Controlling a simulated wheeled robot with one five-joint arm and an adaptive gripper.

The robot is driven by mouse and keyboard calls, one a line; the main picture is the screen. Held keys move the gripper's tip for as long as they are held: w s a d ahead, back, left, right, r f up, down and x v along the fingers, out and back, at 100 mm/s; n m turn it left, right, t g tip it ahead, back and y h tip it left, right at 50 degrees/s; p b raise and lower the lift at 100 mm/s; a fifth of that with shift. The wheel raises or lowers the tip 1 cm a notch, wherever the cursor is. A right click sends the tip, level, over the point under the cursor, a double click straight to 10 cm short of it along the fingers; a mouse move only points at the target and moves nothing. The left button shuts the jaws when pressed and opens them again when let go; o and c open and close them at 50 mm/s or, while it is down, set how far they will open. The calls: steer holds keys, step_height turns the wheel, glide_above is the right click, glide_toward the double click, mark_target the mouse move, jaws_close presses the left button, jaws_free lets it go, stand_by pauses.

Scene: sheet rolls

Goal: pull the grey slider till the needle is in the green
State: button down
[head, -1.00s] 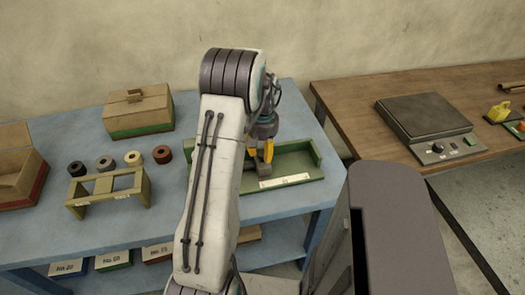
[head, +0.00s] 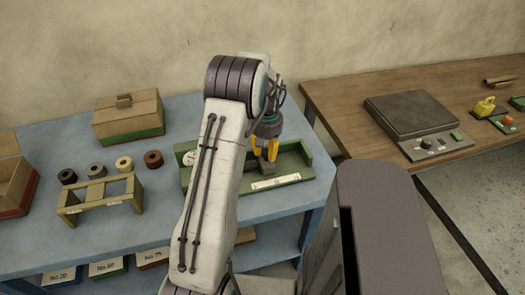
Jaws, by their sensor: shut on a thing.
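The green tray-like fixture (head: 291,180) lies on the blue table, with a white label on its front edge. A small white round dial (head: 189,158) shows at its left end; its needle is too small to read against any green zone. My gripper (head: 264,156) points down into the fixture with its yellow fingers shut on the grey slider (head: 266,168). The slider sits right of the fixture's middle, with some clear space between it and the right end wall. My arm hides much of the fixture between the dial and the slider.
Left on the blue table (head: 130,236) are a wooden stand (head: 99,197), several small rolls (head: 123,163), a lidded box (head: 128,118) and an open box (head: 14,182). A brown table (head: 350,97) at right holds a scale (head: 410,115).

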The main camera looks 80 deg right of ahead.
mark_target(267, 150)
steer(key=c, duration=1.1)
jaws_free()
steer(key=shift+d, duration=0.3)
steer(key=shift+o, duration=1.1)
steer(key=shift+a, duration=0.1)
steer(key=shift+r, duration=0.1)
step_height(267, 150, up, 12)
